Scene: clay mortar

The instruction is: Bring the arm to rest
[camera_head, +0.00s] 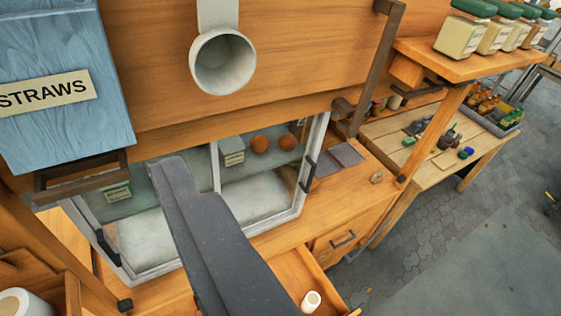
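A dark grey, long part of my arm or gripper (222,240) reaches up from the bottom middle of the view, in front of a glass-fronted cabinet. I see no separate fingertips, so I cannot tell whether my gripper is open or shut. Nothing held shows on it. It overlaps the cabinet's glass in the picture; I cannot tell how far apart they are.
The glass cabinet (262,205) stands on a wooden counter. A blue STRAWS box (60,45) and a white round cup holder (222,62) are above. A drawer (297,268) is open, with a white cylinder (311,301). A shelf with jars (461,38) and a table (400,165) stand right; paved floor (470,250) is clear.

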